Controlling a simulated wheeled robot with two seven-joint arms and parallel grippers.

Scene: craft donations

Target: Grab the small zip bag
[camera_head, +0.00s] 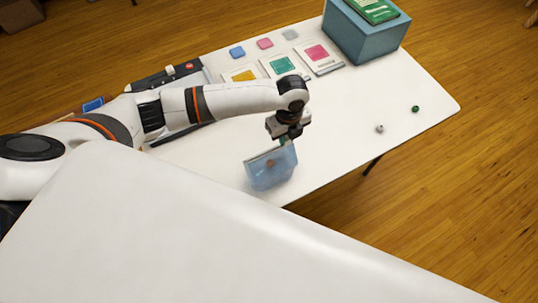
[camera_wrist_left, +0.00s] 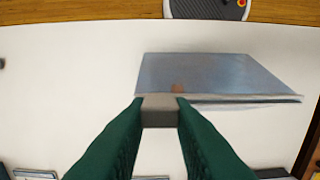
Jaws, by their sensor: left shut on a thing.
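The small zip bag (camera_head: 270,170) is translucent blue with a pale top edge and a small brownish thing showing in it. My left gripper (camera_head: 285,139) is shut on its top edge, and the bag hangs below the fingers near the table's front edge. I cannot tell whether its bottom touches the table. In the left wrist view the bag (camera_wrist_left: 225,76) spreads beyond the green fingertips (camera_wrist_left: 158,108), with a grey block between them. My right gripper is not in view.
On the white table (camera_head: 345,110) stands a blue box (camera_head: 365,38) with a green packet on top. Cards with yellow, green and pink squares (camera_head: 317,56) lie behind my arm. A small green bead (camera_head: 415,109) and a grey one (camera_head: 379,128) lie at right.

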